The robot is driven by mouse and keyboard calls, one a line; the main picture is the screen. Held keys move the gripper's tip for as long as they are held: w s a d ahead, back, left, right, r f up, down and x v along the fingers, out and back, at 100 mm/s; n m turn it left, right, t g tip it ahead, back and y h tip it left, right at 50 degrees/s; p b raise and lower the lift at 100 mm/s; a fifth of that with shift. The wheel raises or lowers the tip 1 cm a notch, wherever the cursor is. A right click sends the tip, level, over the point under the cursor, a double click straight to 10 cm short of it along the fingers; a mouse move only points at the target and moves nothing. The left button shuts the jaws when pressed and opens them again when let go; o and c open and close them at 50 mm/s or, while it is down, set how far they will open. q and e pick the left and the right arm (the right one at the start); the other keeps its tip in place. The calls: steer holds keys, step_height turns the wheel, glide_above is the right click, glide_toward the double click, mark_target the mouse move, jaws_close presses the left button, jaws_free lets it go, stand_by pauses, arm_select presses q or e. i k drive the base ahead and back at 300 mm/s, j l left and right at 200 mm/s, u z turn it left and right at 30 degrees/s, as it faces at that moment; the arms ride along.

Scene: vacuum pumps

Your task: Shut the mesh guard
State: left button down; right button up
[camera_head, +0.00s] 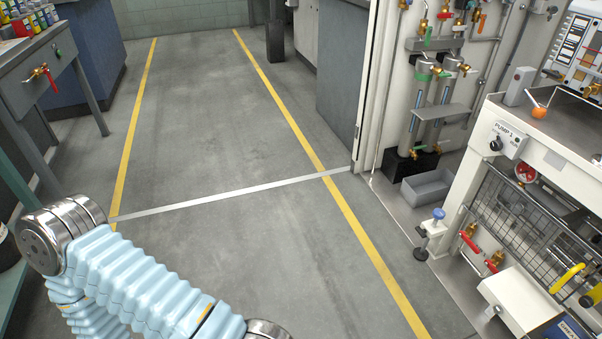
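The mesh guard (512,226) is a dark wire grid panel on the white pump bench at the right. It sits at the opening below the bench top, with a yellow handle (567,277) near its lower right. Its right part runs close to the picture's edge, and I cannot tell how far open it stands. My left arm, in a light blue ribbed sleeve with metal joints, crosses the lower left, well away from the guard. Neither of my grippers is in view.
Red-handled valves (470,243) and a white box (520,300) are by the guard's lower edge. A blue-knobbed clamp (432,230) stands at the bench's left, and a grey bin (428,188) lies behind it. The grey floor (250,200) between the yellow lines is clear.

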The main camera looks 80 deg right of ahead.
mark_target(557, 287)
steer(key=z, duration=4.45)
